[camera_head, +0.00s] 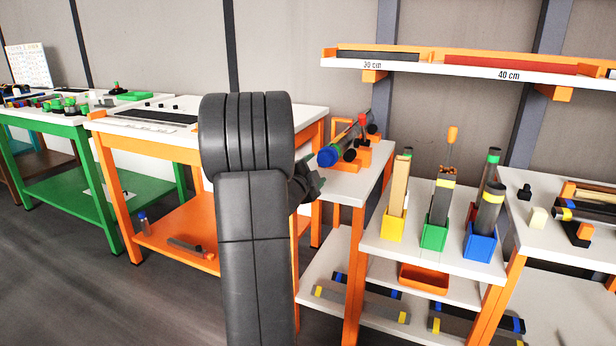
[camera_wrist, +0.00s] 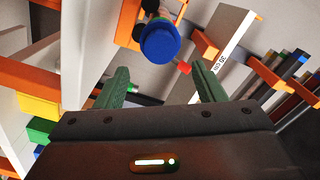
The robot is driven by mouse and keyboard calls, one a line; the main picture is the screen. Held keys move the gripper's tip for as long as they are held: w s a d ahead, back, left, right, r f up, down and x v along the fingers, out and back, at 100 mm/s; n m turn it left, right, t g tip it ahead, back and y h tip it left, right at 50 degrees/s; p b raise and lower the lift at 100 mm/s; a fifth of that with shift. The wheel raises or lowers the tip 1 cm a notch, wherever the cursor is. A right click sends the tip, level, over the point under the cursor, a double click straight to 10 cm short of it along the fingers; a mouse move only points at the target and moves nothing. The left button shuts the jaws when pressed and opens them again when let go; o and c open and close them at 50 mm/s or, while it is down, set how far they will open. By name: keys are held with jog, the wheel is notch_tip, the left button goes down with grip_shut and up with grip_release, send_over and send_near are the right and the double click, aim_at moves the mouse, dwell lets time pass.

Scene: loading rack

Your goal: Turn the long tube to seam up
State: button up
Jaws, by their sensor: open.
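A long dark tube with a blue end cap (camera_head: 328,157) lies on orange supports (camera_head: 362,157) on a white-topped stand. Its blue cap (camera_wrist: 160,42) faces my camera in the wrist view, and most of its body is hidden behind the cap. I cannot make out a seam. My gripper (camera_head: 310,184) is just left of and below the blue cap in the head view, partly hidden by my arm. In the wrist view my gripper (camera_wrist: 160,84) has its two green fingers spread apart, with nothing between them; the cap shows beyond the tips.
A red-tipped part (camera_head: 362,119) stands by the tube. Upright tubes stand in yellow (camera_head: 392,227), green (camera_head: 433,238) and blue (camera_head: 480,243) holders to the right. A labelled shelf (camera_head: 440,68) hangs above. An orange-framed table (camera_head: 150,125) is at left.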

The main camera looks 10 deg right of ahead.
aim_at(324, 161)
jog(key=v, duration=0.5)
jog(key=shift+w+d, duration=0.1)
jog(key=shift+w, duration=0.05)
jog(key=x, duration=1.3)
jog(key=shift+w+d, duration=0.2)
jog(key=shift+w, duration=0.05)
